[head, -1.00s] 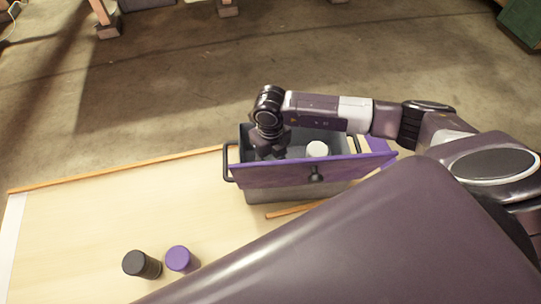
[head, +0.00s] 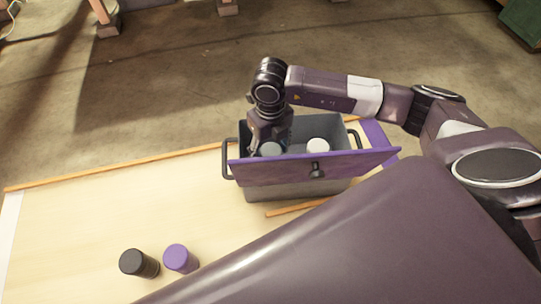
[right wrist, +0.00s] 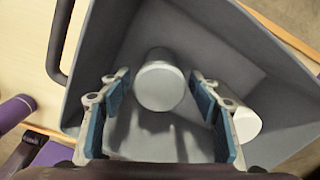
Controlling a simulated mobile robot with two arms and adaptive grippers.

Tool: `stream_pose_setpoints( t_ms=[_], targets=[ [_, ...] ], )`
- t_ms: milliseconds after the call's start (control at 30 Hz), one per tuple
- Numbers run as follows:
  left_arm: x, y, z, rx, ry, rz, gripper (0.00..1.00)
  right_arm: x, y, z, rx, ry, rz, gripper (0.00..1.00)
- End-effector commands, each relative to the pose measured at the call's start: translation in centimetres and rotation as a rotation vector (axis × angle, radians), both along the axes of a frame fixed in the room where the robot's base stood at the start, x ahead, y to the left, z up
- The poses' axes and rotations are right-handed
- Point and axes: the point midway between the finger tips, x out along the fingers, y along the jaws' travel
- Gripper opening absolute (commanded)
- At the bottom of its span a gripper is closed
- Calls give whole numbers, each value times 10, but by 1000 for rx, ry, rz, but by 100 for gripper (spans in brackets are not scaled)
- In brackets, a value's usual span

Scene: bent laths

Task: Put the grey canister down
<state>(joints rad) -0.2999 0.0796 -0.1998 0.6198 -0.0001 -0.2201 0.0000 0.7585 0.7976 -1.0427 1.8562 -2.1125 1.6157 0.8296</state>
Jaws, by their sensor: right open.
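The grey canister (head: 270,149) stands in the grey bin (head: 262,192), near its left end. It also shows from above in the right wrist view (right wrist: 160,88), where it looks upright on the bin floor. My right gripper (head: 267,142) is over it, coming down from above. In the right wrist view the gripper (right wrist: 160,80) is open, with a blue-padded finger on each side of the canister and a gap to both. My left gripper is not in view.
A white canister (head: 318,146) is in the bin, to the right. A purple panel (head: 290,172) with a black knob crosses the bin's near side. A black canister (head: 138,263) and a purple canister (head: 180,258) stand on the table (head: 80,220) at front left.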

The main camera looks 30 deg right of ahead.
Motion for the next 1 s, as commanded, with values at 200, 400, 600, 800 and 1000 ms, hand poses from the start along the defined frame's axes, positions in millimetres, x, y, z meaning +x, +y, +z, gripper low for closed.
stream_pose_setpoints(
  t_ms=[200, 400, 600, 800, 1000],
  targets=[
    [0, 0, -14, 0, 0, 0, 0, 1, 0, 41, -1, -5, 2, 57],
    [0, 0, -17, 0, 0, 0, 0, 0, 0, 60, -1, -1, 0, 57],
    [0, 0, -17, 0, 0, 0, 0, 0, 0, 63, 0, 0, 0, 57],
    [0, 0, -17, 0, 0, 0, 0, 0, 0, 63, 0, 0, 0, 57],
    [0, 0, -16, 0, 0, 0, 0, 0, 1, 63, 6, 3, 2, 57]
  ],
)
